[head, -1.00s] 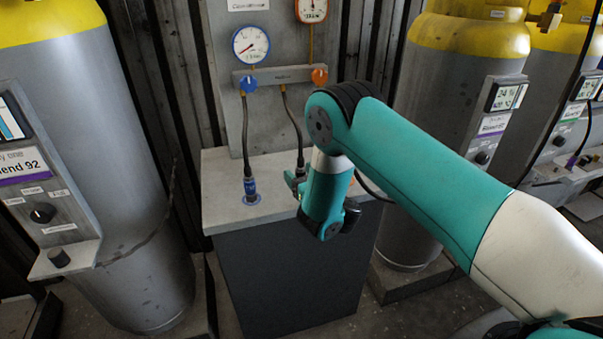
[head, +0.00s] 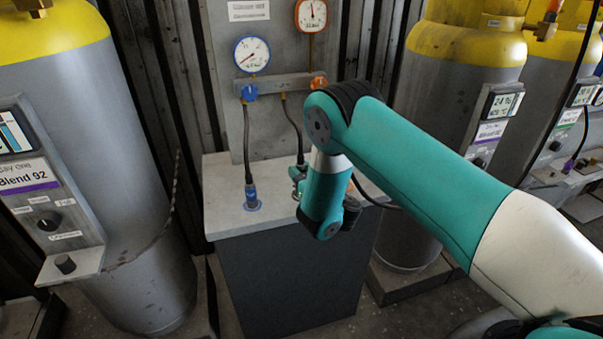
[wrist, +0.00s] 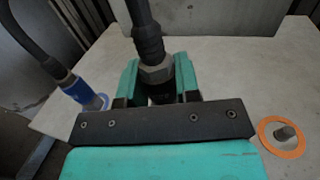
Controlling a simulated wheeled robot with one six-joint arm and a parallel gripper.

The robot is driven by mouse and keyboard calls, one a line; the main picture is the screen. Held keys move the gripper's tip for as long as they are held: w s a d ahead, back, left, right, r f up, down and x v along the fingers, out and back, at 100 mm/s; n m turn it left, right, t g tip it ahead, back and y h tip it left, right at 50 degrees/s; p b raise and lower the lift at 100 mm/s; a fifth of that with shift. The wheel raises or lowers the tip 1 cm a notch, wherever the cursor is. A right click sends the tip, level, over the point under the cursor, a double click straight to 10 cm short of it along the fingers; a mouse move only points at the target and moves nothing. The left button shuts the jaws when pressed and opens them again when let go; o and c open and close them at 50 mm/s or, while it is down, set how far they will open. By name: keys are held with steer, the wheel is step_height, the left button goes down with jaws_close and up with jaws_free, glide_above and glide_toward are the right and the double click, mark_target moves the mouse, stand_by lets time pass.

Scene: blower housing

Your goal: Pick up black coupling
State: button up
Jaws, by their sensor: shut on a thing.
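The black coupling (wrist: 155,72) stands upright in the wrist view, with a grey hex nut at its lower part and a black hose rising from its top. My gripper (wrist: 158,88) is shut on it, with one teal finger on each side. The coupling's lower end is hidden behind my gripper's dark crossbar. I cannot tell whether the coupling touches the bench top.
A blue coupling (head: 251,195) stands in a blue ring left of my gripper on the grey bench top (head: 222,212). In the wrist view an orange ring with a small stub (wrist: 284,136) lies at right. A panel with gauges (head: 252,53) stands behind. Large cylinders flank the bench.

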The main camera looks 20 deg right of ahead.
step_height(320, 180, up, 17)
steer(key=p, duration=1.5)
steer(key=shift+f, duration=0.1)
